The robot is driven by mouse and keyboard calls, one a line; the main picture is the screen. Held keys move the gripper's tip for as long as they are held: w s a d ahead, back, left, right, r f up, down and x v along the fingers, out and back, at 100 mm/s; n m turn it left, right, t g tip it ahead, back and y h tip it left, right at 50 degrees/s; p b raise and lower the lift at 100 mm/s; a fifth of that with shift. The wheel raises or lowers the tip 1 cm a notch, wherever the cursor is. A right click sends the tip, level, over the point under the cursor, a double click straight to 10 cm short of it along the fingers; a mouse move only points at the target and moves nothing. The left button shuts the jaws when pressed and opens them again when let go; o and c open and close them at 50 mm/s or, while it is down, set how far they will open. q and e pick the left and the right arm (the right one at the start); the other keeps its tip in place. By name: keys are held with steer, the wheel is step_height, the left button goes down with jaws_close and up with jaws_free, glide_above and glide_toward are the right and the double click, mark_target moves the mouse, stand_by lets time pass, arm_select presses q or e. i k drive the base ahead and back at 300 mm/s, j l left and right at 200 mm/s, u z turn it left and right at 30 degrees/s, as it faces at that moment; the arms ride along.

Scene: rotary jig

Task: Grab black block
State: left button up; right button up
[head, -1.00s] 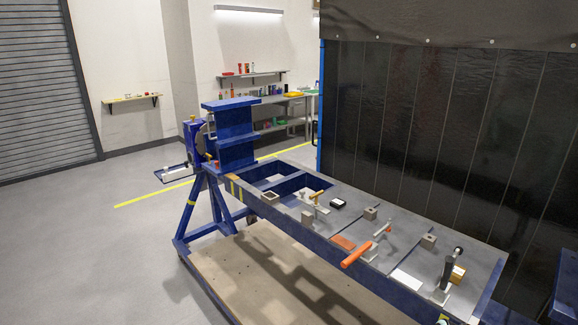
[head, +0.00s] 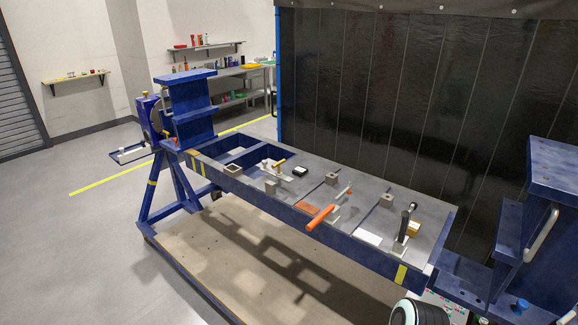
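A small black block (head: 300,171) with a pale patch lies on the grey top plate of the blue jig table (head: 330,229), toward its far left part. It is close to the far edge, right of a toggle clamp with a yellow-orange handle (head: 279,162). Nothing touches it from above. Neither of my grippers shows in the head view. A rounded white and black part, seemingly of my own arm, shows at the bottom edge, far from the block.
Several grey square blocks, an orange-handled clamp (head: 321,216) and a black-handled clamp (head: 404,225) stand on the table. Blue uprights rise at its left (head: 187,110) and right (head: 551,215) ends. A black curtain (head: 400,100) hangs behind. Floor at left is clear.

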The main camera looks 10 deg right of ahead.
mark_target(300, 171)
steer(key=i+j, duration=0.3)
steer(key=i+j+z, duration=0.1)
steer(key=i+j, duration=0.2)
steer(key=j, duration=0.2)
steer(key=i+j, duration=0.3)
steer(key=i+j+z, duration=0.15)
steer(key=j, duration=0.35)
steer(key=i, duration=0.1)
